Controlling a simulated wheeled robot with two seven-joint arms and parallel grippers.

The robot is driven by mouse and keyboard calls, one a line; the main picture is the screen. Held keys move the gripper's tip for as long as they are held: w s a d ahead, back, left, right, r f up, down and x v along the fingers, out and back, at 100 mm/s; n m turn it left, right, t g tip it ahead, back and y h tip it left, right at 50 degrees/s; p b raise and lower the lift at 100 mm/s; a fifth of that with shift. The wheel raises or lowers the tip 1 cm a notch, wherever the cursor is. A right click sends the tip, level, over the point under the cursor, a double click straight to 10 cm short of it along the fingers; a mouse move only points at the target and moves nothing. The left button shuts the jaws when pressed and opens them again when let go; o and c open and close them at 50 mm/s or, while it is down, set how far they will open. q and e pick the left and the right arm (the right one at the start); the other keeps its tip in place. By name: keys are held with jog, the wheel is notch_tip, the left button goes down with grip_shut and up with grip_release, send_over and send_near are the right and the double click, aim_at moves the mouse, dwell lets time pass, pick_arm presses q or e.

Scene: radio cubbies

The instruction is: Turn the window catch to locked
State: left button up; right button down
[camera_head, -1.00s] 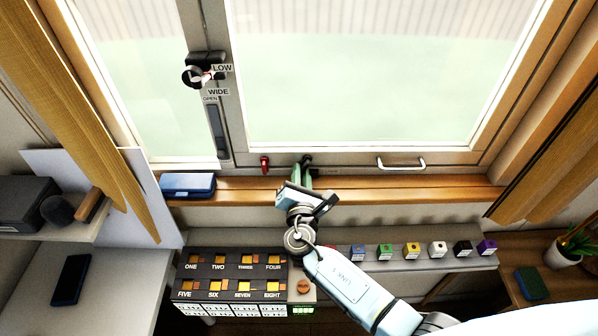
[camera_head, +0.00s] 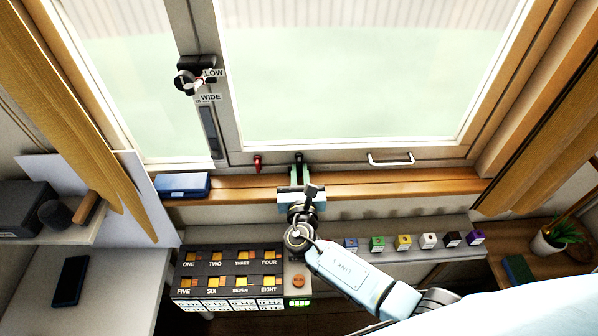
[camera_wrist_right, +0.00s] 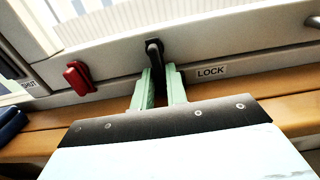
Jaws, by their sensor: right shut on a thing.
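The window catch is a small black handle (camera_wrist_right: 153,50) on the lower window frame, and it also shows in the head view (camera_head: 299,156). In the wrist view it hangs nearly straight down from its pivot. My left gripper is not in view.
A red catch (camera_wrist_right: 79,77) sits on the frame to the left. A white pull handle (camera_head: 390,159) is to the right. A blue case (camera_head: 183,186) lies on the sill. Below are a button panel (camera_head: 228,280) and several coloured cubes (camera_head: 404,242) on a ledge.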

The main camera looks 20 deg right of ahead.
dwell(0.3)
jog(key=c, duration=1.5)
grip_release()
jog(key=v, duration=1.3)
jog(key=shift+s+b, duration=0.25)
jog(key=shift+b, duration=0.15)
jog(key=shift+d, duration=0.1)
